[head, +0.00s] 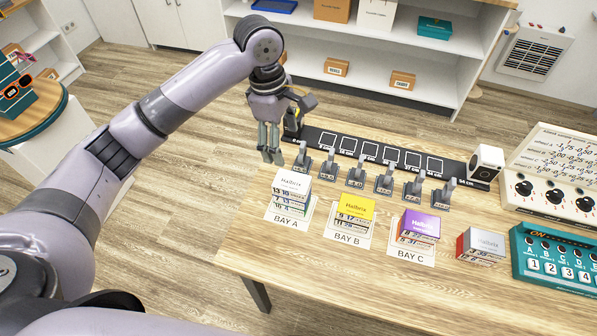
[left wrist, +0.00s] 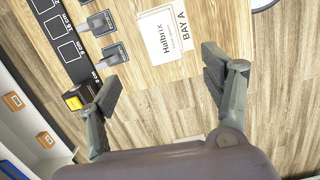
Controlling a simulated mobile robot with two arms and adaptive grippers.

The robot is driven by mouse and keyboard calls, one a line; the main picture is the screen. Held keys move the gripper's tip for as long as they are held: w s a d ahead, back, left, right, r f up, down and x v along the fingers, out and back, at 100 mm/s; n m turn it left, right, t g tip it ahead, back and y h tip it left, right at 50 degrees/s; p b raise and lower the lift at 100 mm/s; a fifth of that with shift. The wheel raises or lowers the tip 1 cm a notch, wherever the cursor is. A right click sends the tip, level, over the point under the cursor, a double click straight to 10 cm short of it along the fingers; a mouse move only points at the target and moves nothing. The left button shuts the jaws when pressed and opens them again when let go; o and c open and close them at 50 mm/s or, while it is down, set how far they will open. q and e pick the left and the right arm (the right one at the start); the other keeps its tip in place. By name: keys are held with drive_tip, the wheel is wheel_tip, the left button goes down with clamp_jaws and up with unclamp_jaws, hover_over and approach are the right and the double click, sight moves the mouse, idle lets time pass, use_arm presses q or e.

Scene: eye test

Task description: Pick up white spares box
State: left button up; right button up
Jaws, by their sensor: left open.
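A white-topped Halbrix box (head: 292,184) sits on the BAY A mat (head: 271,213) at the table's left front, with numbers on its side. In the left wrist view the white box (left wrist: 160,33) shows from above, ahead of my fingers. My left gripper (head: 270,153) hangs above the table's left back part, behind and left of the white box and apart from it. In the left wrist view its two fingers (left wrist: 162,78) are spread, with nothing between them. My right gripper does not show.
A yellow-topped box (head: 356,208) on BAY B, a purple-topped box (head: 421,223) on BAY C and a grey-and-red box (head: 481,245) stand to the right. Several grey upright pieces (head: 356,172) stand behind them, before a black marked strip (head: 330,140). Control panels (head: 550,258) fill the right.

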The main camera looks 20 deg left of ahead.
use_arm(q)
drive_tip(key=r, duration=0.1)
drive_tip(key=n+p, duration=0.1)
drive_tip(key=p, duration=0.1)
hover_over(292, 181)
drive_tip(key=a, duration=0.1)
wheel_tip(292, 181, down, 11)
drive_tip(key=shift+r, duration=0.2)
drive_tip(key=shift+d+f+p, duration=0.15)
drive_tip(key=shift+f, duration=0.85)
drive_tip(key=shift+d+f+p, duration=0.15)
drive_tip(key=shift+d+f, duration=0.05)
drive_tip(key=shift+f, duration=0.8)
drive_tip(key=shift+d+f+p, duration=0.15)
drive_tip(key=shift+f, duration=0.85)
drive_tip(key=shift+c, duration=0.2)
drive_tip(key=c, duration=1.3)
drive_tip(key=shift+o, duration=0.2)
drive_tip(key=shift+r, duration=0.15)
